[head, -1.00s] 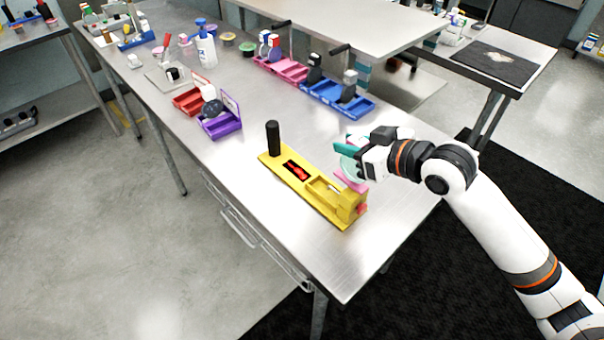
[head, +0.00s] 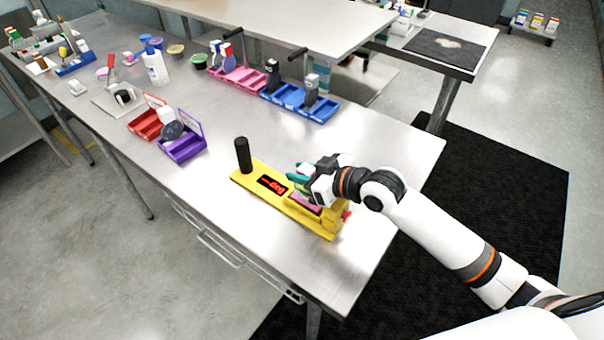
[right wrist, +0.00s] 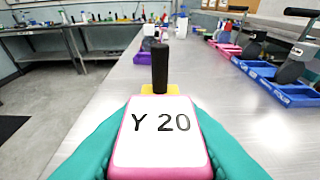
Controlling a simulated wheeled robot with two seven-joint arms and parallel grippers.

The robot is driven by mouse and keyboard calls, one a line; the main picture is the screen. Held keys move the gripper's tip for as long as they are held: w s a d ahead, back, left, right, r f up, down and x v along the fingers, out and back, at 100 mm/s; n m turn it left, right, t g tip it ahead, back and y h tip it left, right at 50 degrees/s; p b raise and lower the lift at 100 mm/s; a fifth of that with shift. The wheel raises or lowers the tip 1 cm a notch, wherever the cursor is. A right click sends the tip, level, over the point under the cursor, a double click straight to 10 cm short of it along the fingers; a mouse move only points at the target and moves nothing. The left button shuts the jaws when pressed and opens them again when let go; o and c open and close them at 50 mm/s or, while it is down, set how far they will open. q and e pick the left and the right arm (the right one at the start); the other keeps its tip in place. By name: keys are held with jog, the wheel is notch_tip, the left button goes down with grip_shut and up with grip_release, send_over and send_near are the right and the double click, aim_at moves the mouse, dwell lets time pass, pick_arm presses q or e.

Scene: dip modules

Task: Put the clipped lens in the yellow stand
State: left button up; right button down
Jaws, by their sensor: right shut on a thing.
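The yellow stand (head: 240,179) lies on the metal table, with a black upright post (head: 243,154) at its left end and a dark display with red characters. My right gripper (head: 298,180) has teal fingers and is over the right half of the stand. It is shut on the clipped lens, whose pink clip (head: 306,203) shows low at the stand's recess. In the right wrist view the clip's white label (right wrist: 160,138) reads "Y 20" between the fingers, with the black post straight ahead. The lens itself is mostly hidden; I cannot tell whether the clip touches the stand. My left gripper is not in view.
Purple (head: 186,149) and red (head: 146,126) bins stand left of the stand, and blue (head: 300,103) and pink (head: 240,78) bins behind it. A white bottle (head: 156,68) stands farther back. The table's front edge is close to the stand; the table around the stand is clear.

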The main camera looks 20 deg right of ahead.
jog(key=shift+f, duration=0.5)
jog(key=shift+f, duration=0.1)
jog(key=c, duration=1.1)
grip_release()
jog(key=b+v, duration=0.2)
jog(key=v, duration=0.9)
jog(key=shift+s+d, duration=0.1)
jog(key=shift+d, duration=0.15)
jog(key=shift+s+d+r, duration=0.15)
jog(key=shift+s+r, duration=0.1)
jog(key=shift+s, duration=0.05)
